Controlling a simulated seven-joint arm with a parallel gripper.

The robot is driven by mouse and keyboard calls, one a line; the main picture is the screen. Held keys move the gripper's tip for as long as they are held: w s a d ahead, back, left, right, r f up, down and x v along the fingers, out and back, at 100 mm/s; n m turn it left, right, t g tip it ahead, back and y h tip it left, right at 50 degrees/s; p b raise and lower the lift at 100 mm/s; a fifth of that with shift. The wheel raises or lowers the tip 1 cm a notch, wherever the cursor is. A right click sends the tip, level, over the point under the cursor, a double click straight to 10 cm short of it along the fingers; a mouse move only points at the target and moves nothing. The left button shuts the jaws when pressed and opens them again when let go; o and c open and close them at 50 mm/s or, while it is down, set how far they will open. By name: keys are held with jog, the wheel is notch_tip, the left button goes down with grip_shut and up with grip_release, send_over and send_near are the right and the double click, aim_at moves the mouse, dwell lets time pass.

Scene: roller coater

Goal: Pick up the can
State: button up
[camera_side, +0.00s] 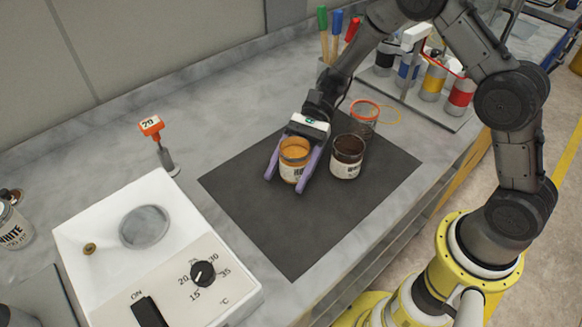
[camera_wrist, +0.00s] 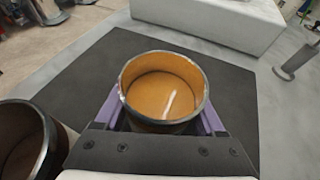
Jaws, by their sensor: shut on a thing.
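An open can with orange-brown contents (camera_side: 294,165) is on or just above the dark mat (camera_side: 300,245) in the side view. My gripper (camera_side: 286,180) has its purple fingers on both sides of this can, shut on it. In the wrist view the can (camera_wrist: 165,88) is upright between the fingers (camera_wrist: 165,115), its rim and smooth orange surface facing the camera. I cannot tell whether its base touches the mat. A second open can with dark brown contents (camera_side: 347,157) stands just to the right, and shows at the lower left of the wrist view (camera_wrist: 25,145).
A clear container with an orange rim (camera_side: 364,115) stands behind the dark can. A rack with colored bottles (camera_side: 433,82) is at the back right. A white machine with a dial (camera_side: 150,245) stands at the left, near an orange-tagged post (camera_side: 160,145). The mat's front is clear.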

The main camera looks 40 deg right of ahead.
aim_at(290, 159)
jog(key=shift+r, duration=0.6)
notch_tip(290, 159, up, 2)
jog(key=shift+s+d+r, duration=0.1)
jog(key=shift+r, duration=0.1)
jog(key=s+d+r, duration=0.6)
jog(key=s+r, duration=0.3)
jog(key=s, duration=0.3)
jog(key=shift+s+d+r, duration=0.15)
jog(key=shift+r, duration=0.05)
